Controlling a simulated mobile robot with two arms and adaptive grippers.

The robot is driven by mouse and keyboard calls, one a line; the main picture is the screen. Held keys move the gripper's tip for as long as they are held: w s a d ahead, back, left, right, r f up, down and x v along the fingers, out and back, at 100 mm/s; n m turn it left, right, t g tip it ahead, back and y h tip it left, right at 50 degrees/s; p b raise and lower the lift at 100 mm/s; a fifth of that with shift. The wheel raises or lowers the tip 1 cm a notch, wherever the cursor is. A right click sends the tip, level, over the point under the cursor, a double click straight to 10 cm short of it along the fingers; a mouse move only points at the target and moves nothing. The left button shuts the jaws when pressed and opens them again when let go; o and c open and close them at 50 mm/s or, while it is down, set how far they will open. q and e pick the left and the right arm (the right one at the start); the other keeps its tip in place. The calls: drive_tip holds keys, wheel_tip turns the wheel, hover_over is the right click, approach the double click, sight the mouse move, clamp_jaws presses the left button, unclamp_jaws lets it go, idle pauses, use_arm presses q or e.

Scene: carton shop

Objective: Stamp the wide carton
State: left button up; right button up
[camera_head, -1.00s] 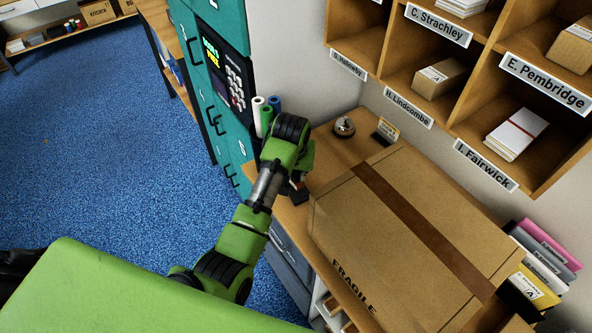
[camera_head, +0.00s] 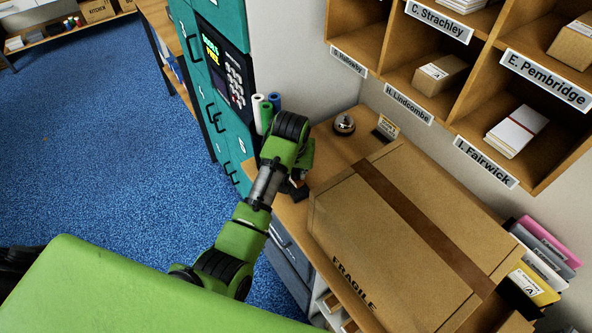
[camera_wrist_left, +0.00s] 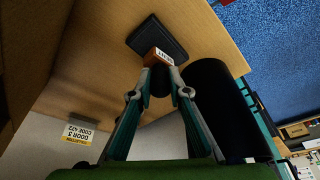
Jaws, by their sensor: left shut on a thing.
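The wide carton (camera_head: 345,220) lies closed on the counter, with a dark brown tape strip across its top and FRAGILE printed near its front edge. My left gripper (camera_head: 300,188) is at the counter's left end, beside the carton and apart from its top; the arm partly hides it. In the left wrist view my left gripper (camera_wrist_left: 160,80) is shut on the dark handle of a stamp. The stamp (camera_wrist_left: 157,57) has an orange-brown block with a pale label. A black ink pad (camera_wrist_left: 160,36) lies just beyond it; I cannot tell whether they touch. My right gripper is out of view.
Labelled pigeonholes (camera_head: 445,75) hang above. Rolled tubes (camera_head: 266,112) stand near a teal cabinet (camera_head: 215,85) with a keypad. Binders (camera_head: 545,250) stand at the carton's right.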

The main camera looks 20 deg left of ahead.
use_arm(q)
drive_tip(key=shift+f, duration=0.4)
drive_tip(key=shift+s+f, duration=0.1)
drive_tip(key=shift+f, duration=0.05)
idle(1.4)
drive_tip(key=shift+r, duration=3.65)
